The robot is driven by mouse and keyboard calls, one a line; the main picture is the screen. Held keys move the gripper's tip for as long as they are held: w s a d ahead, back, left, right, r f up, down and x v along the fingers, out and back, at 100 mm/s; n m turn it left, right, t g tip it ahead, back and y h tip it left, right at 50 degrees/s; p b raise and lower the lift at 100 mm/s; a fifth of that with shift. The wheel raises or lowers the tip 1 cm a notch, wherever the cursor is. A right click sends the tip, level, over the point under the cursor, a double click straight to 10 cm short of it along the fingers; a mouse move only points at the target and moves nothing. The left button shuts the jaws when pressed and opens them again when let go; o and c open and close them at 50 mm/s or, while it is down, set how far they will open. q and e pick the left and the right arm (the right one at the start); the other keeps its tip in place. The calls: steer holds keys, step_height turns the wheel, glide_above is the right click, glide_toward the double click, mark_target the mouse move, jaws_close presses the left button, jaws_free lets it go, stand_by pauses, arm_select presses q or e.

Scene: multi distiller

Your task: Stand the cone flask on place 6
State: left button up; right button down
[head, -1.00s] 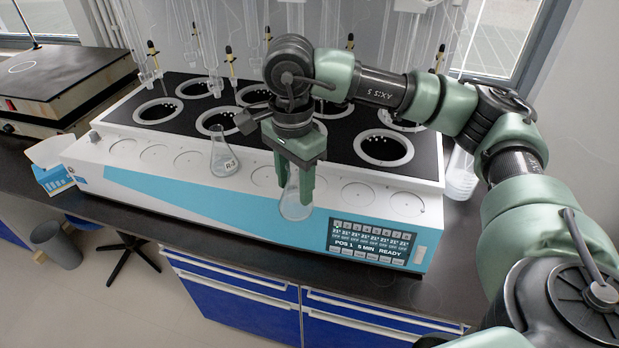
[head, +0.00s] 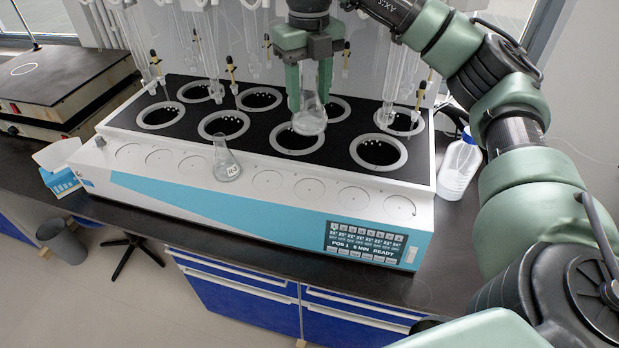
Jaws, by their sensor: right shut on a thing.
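A clear cone flask (head: 309,121) hangs upright from my right gripper (head: 309,90), which is shut on its neck. The flask is in the air and appears in front of the black top of the white and blue distiller. Place 6 (head: 309,190), counting the rings from the left, is an empty ring on the white front ledge. It lies below the flask in the picture; its number is not readable. My left gripper is not in view.
Another cone flask (head: 227,170) with a label stands on the ledge left of place 6. Round wells (head: 378,152) and glass tubes fill the distiller's top and back. The neighbouring rings (head: 353,199) are empty. A plastic bottle (head: 460,163) stands right of the distiller.

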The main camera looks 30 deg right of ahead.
step_height(320, 180, down, 18)
steer(key=p, duration=0.4)
steer(key=shift+d, duration=0.1)
steer(key=shift+f, duration=0.35)
steer(key=shift+f, duration=0.1)
steer(key=c, duration=0.7)
jaws_free()
